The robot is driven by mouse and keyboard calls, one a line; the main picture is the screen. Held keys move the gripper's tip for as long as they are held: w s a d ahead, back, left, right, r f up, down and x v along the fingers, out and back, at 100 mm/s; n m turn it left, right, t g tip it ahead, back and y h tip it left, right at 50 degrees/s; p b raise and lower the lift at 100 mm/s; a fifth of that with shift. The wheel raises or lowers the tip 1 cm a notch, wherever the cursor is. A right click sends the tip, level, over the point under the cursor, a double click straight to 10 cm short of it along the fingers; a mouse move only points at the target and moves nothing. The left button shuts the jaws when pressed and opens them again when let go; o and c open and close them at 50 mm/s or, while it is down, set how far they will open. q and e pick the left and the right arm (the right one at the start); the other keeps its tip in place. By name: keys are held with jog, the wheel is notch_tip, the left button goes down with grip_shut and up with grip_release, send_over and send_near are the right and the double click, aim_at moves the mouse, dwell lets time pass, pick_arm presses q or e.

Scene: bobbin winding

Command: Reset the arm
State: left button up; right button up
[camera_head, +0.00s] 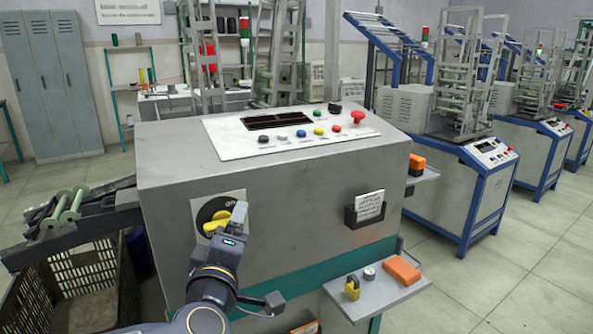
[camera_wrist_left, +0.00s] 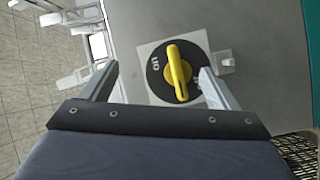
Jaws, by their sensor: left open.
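My left gripper (camera_head: 238,215) is in front of the grey machine (camera_head: 300,220), close to a yellow rotary switch handle (camera_head: 214,224) on a black dial. In the left wrist view the switch handle (camera_wrist_left: 178,72) sits between the two open fingers of my left gripper (camera_wrist_left: 155,85), nearer the right finger. The fingers look apart from the handle, though the exact gap is hard to judge. The dial carries lettering and sits on a square light plate (camera_wrist_left: 150,52). My right gripper is not in either view.
The machine's top panel (camera_head: 290,140) holds several coloured buttons and a red knob. A low shelf (camera_head: 375,300) holds a yellow padlock (camera_head: 352,288) and an orange box (camera_head: 402,270). A crate (camera_head: 70,290) stands at left. Open floor (camera_head: 480,290) lies to the right.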

pick_arm(q)
jog(key=s+a+f+m+g+h, duration=0.1)
jog(key=s+a+f+m+g, duration=0.25)
jog(key=s+f, duration=0.35)
jog(key=s+a+f+m+g+h+p, duration=0.1)
jog(key=s+a+f+m+g+h, duration=0.1)
jog(key=s+f+m+g, duration=0.5)
jog(key=s+a+f+m+g+h, duration=0.15)
jog(key=s+f, duration=0.25)
jog(key=s, duration=0.6)
notch_tip(320, 180, up, 25)
jog(key=p, duration=2.5)
jog(key=shift+a+m, duration=0.3)
jog(key=shift+a, duration=0.05)
jog(key=shift+f, duration=0.1)
